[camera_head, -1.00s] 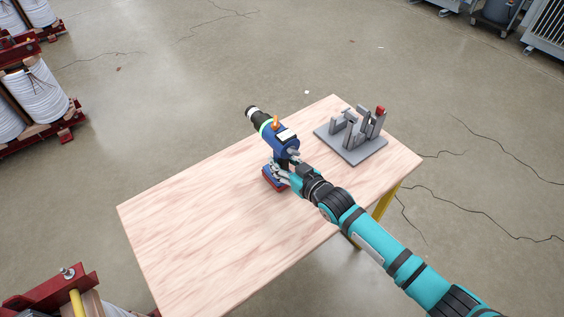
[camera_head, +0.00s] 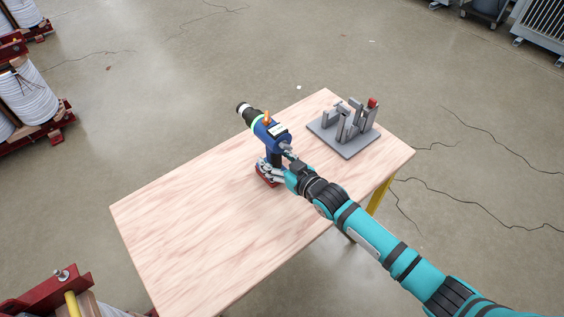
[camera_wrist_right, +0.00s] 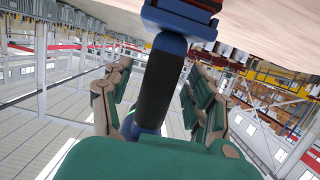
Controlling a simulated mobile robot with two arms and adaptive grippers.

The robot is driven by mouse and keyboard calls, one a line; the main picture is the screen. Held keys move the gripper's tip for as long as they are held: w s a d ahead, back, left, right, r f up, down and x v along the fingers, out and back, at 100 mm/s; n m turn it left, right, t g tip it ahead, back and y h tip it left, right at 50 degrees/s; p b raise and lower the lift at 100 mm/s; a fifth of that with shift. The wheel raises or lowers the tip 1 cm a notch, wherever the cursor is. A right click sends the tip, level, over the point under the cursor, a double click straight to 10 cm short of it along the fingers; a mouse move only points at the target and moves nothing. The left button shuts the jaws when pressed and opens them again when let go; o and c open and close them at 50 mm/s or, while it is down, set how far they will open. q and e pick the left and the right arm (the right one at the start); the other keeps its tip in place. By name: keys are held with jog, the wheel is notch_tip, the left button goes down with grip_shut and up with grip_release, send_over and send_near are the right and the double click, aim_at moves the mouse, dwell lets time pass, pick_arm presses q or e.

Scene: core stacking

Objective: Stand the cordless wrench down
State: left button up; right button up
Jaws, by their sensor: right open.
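The cordless wrench (camera_head: 268,132) has a blue body, a black and green nose pointing up-left, and a red base low at the wooden table (camera_head: 200,240). It stands upright on its base. My right gripper (camera_head: 275,166) is at its handle. In the right wrist view the black handle (camera_wrist_right: 158,85) lies between the spread fingers of my right gripper (camera_wrist_right: 155,95), with gaps on both sides. The wrench's blue and red base (camera_wrist_right: 185,18) meets the table surface at the top of that view. My left gripper is not in view.
A grey fixture plate (camera_head: 345,143) with upright blocks and a red-topped post stands at the table's back right corner. The table's front left is bare. Red racks with white spools (camera_head: 28,100) stand on the floor at the left.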

jog(key=v, duration=1.1)
jog(key=shift+s+d+r, duration=0.2)
jog(key=shift+s+r, duration=0.05)
jog(key=shift+r, duration=0.05)
jog(key=s+d+f+m+g+h, duration=0.35)
jog(key=s+d, duration=0.25)
jog(key=s, duration=0.6)
jog(key=s+d+f+m+g+h, duration=0.2)
jog(key=s+d+g+h, duration=0.4)
jog(key=s, duration=0.6)
notch_tip(320, 180, down, 27)
jog(key=s+y, duration=0.1)
jog(key=s, duration=0.1)
jog(key=s+d+f+g, duration=0.1)
jog(key=s+d+f, duration=0.1)
jog(key=s+f, duration=0.6)
notch_tip(320, 180, down, 2)
jog(key=shift+s+f+n, duration=0.1)
jog(key=shift+s+n, duration=0.05)
jog(key=shift+n, duration=0.2)
jog(key=shift+g, duration=0.35)
jog(key=s+f, duration=0.1)
jog(key=s, duration=0.1)
jog(key=s+d+f, duration=0.1)
jog(key=s+f, duration=0.1)
jog(key=s, duration=0.1)
jog(key=s+f, duration=0.1)
jog(key=s, duration=0.2)
jog(key=shift+s+d+f, duration=0.1)
jog(key=shift+d+f, duration=0.3)
